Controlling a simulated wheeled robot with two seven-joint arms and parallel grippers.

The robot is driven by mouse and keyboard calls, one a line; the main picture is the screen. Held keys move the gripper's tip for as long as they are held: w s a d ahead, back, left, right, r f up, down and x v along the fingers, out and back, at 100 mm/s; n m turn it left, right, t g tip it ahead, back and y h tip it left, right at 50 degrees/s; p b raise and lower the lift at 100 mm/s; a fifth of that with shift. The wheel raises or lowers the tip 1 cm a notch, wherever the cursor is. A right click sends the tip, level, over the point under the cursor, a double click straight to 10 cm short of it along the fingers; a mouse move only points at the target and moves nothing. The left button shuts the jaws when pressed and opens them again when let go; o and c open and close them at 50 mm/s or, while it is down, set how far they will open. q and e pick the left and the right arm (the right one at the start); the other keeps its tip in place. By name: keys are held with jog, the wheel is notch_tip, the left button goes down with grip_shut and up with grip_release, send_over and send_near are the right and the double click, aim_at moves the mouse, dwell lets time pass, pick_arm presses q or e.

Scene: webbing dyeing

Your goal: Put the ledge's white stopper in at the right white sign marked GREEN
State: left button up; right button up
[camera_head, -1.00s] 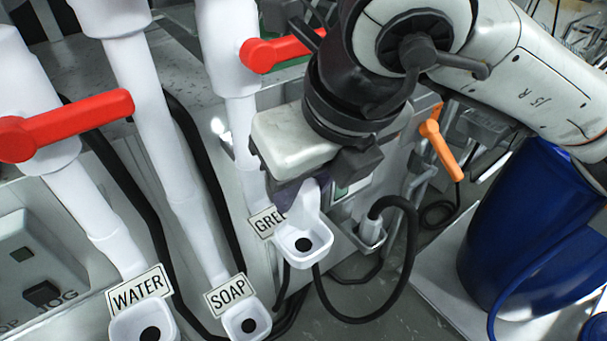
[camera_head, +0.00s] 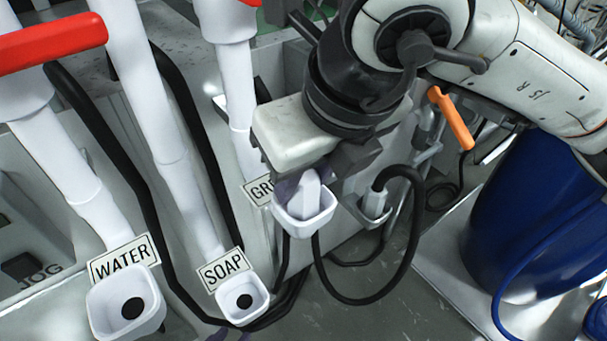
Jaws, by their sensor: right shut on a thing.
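My right gripper (camera_head: 303,172) reaches down from the upper right and is shut on the white stopper (camera_head: 306,194). The stopper's lower end is inside the white cup (camera_head: 305,226) at the sign marked GRE (camera_head: 258,190); the rest of that sign is hidden behind my gripper and the cup. The cup's dark hole is hidden by the stopper, so I cannot tell how deep it sits. My left gripper is not in view.
White cups with open dark holes stand at the WATER sign (camera_head: 124,259) and the SOAP sign (camera_head: 223,270). A grey holder with a black hose (camera_head: 413,240) is right of the GRE cup. A blue barrel (camera_head: 522,225) stands at the right. A red handle (camera_head: 52,42) and an orange handle (camera_head: 452,118) project nearby.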

jog(key=o, duration=1.1)
pick_arm(q)
jog(key=shift+s+a+f, duration=0.1)
jog(key=shift+s, duration=0.2)
pick_arm(e)
jog(key=shift+o, duration=0.2)
jog(key=shift+r, duration=0.15)
pick_arm(q)
jog(key=shift+w+r, duration=0.25)
pick_arm(e)
jog(key=v, duration=1)
